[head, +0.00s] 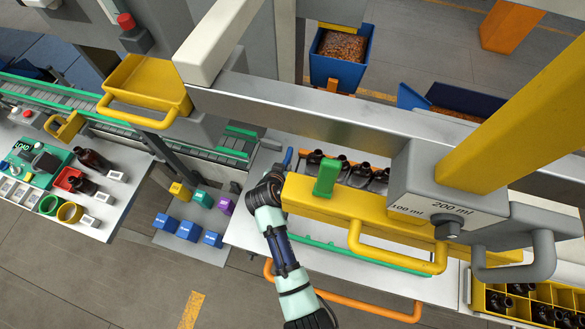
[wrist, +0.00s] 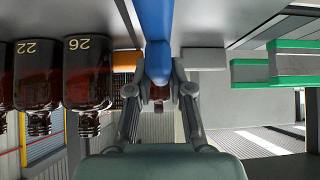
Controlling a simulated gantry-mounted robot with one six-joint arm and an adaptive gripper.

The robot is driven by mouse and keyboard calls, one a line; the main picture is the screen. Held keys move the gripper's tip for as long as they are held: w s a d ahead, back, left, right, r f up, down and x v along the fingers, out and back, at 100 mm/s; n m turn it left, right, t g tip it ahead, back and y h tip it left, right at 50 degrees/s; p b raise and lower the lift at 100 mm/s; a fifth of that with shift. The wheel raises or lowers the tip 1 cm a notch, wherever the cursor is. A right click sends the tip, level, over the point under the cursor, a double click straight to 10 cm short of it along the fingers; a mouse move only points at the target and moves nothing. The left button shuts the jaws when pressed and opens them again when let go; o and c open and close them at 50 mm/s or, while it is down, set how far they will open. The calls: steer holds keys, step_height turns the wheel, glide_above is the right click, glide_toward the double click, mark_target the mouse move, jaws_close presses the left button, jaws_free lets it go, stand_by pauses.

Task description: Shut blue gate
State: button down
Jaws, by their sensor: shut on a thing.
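The blue gate shows as a blue bar (wrist: 158,35) in the upper middle of the wrist view, running down between my fingers. My gripper (wrist: 159,77) is shut on its end, one finger on each side. In the head view a small blue piece (head: 287,158) shows just above my gripper (head: 278,176), left of the row of dark bottles. The fingertips are hard to make out there, and the rest of the gate is hidden.
Amber bottles (wrist: 88,72) stand close on the left of the wrist view; a green-edged rail (wrist: 278,70) is on the right. In the head view, a yellow beam (head: 335,200) with a green lever (head: 327,177) and the grey 200 ml block (head: 440,190) hang close right of my arm.

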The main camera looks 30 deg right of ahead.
steer(key=shift+m+h, duration=0.3)
steer(key=shift+m, duration=0.1)
steer(key=c, duration=1.1)
jaws_free()
steer(key=shift+o, duration=0.2)
steer(key=shift+a, duration=0.1)
steer(key=v, duration=1.2)
steer(key=shift+w+r, duration=0.1)
steer(key=shift+w, duration=0.05)
